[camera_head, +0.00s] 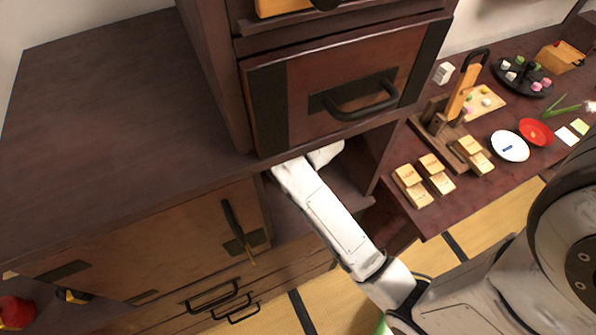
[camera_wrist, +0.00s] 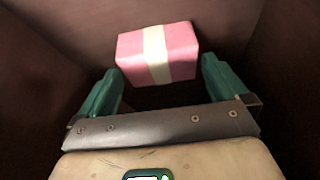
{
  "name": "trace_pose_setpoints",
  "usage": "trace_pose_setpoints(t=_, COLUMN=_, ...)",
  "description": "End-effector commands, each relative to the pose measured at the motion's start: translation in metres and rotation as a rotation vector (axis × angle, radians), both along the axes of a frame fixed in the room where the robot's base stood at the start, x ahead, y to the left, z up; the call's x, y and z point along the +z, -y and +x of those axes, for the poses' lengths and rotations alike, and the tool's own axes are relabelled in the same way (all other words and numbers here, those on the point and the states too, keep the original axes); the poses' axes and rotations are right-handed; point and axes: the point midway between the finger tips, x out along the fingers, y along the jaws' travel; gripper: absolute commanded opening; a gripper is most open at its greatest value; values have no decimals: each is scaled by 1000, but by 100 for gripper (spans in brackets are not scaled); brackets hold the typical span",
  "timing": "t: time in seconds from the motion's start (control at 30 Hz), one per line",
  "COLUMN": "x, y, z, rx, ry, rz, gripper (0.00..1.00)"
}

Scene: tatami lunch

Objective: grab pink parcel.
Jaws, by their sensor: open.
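The pink parcel (camera_wrist: 182,52) is a small box with a cream band around it. In the wrist view it lies inside a dark wooden compartment, just beyond my fingertips. My gripper (camera_wrist: 160,82) has green fingers spread wide apart, one toward each side of the parcel, with nothing between them. In the head view my white arm reaches into an open compartment (camera_head: 352,182) of the dark cabinet below a drawer. The parcel and my fingers are hidden there.
Compartment walls (camera_wrist: 40,65) stand close on both sides. A drawer with a black handle (camera_head: 362,98) is above my arm. A cabinet door (camera_head: 160,240) is left. At right, a table holds wooden boxes (camera_head: 412,186), a white plate (camera_head: 510,146) and a red plate (camera_head: 536,132).

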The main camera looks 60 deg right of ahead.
Motion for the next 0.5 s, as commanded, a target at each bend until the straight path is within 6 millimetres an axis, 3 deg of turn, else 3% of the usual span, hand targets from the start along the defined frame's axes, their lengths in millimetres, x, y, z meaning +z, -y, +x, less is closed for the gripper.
trace_pose_setpoints(t=0.2, x=-26, y=7, z=8, rx=-1, ry=0, rz=0, gripper=100)
trace_pose_setpoints(t=0.5, x=-29, y=7, z=9, rx=-1, ry=2, rz=0, gripper=100)
